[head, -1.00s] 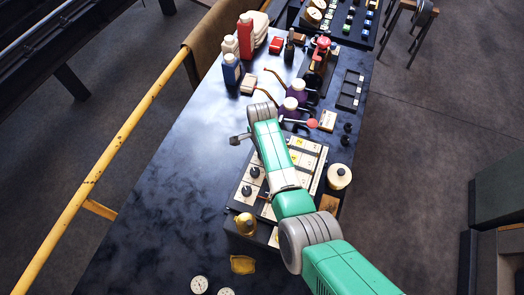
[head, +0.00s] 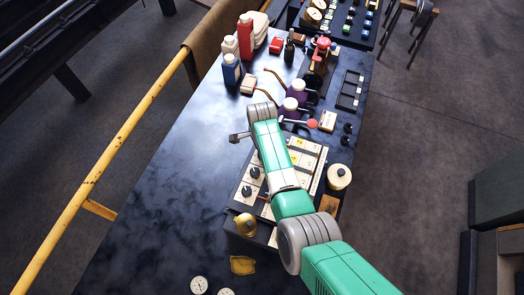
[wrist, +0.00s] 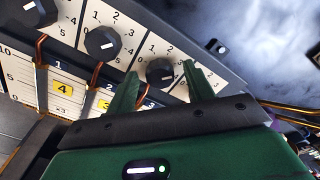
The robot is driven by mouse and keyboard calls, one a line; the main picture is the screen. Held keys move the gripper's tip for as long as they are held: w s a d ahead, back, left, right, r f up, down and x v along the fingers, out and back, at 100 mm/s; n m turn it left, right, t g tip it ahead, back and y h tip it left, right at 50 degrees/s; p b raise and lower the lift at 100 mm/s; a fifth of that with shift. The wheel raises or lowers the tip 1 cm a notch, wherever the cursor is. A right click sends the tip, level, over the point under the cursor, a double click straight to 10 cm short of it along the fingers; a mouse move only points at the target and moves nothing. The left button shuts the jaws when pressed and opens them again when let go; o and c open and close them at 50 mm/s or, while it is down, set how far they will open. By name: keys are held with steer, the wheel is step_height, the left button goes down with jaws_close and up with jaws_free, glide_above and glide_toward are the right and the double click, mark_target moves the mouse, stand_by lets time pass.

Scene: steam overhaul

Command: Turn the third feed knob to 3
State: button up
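The feed panel (head: 240,201) lies on the dark bench, partly under my arm in the head view. In the wrist view it shows a row of black knobs on white numbered dials. The first knob (wrist: 32,12) is cut by the top edge, and the second knob (wrist: 102,42) is right of it. The third knob (wrist: 160,72) has a white mark pointing toward the lower right. My gripper (wrist: 161,70) is open, with one green finger on each side of the third knob. Contact with the knob cannot be told. In the head view my arm hides the fingers and this knob.
Below the dials are white strips with yellow number tags (wrist: 63,88) and copper-coloured rods. A brass bell-shaped part (head: 245,224) stands by the panel's near end, and a cream pot (head: 339,177) on its right. Purple oil cans (head: 291,106) stand beyond.

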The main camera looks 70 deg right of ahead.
step_height(320, 180, up, 8)
steer(key=shift+f, duration=0.1)
stand_by(0.4)
stand_by(0.4)
